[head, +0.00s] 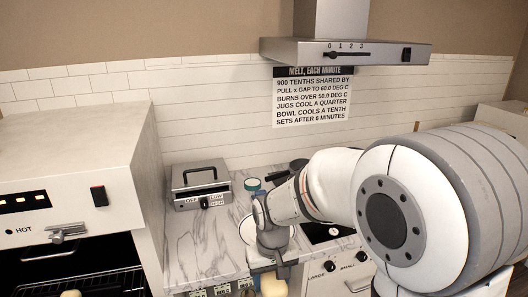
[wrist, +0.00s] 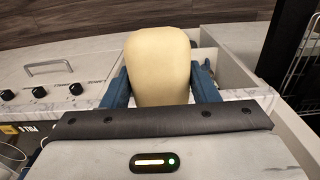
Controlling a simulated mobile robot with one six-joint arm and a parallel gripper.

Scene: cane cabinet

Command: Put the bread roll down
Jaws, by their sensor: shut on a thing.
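The bread roll (wrist: 158,65) is pale yellow and smooth, and fills the middle of the wrist view. My gripper (wrist: 160,88) is shut on it, with a blue finger against each side. In the head view, the roll (head: 273,286) shows at the bottom edge, under my gripper (head: 274,268), in front of the marble counter's edge. Its lower part is cut off by the frame. I cannot tell whether anything touches it from below.
An oven (head: 70,205) marked HOT stands open at left, with a rack (head: 100,284) and a pale rounded thing (head: 70,293) inside. A grey lidded appliance (head: 201,185) sits on the marble counter (head: 205,240). A hood (head: 345,52) hangs above. The counter's front left is clear.

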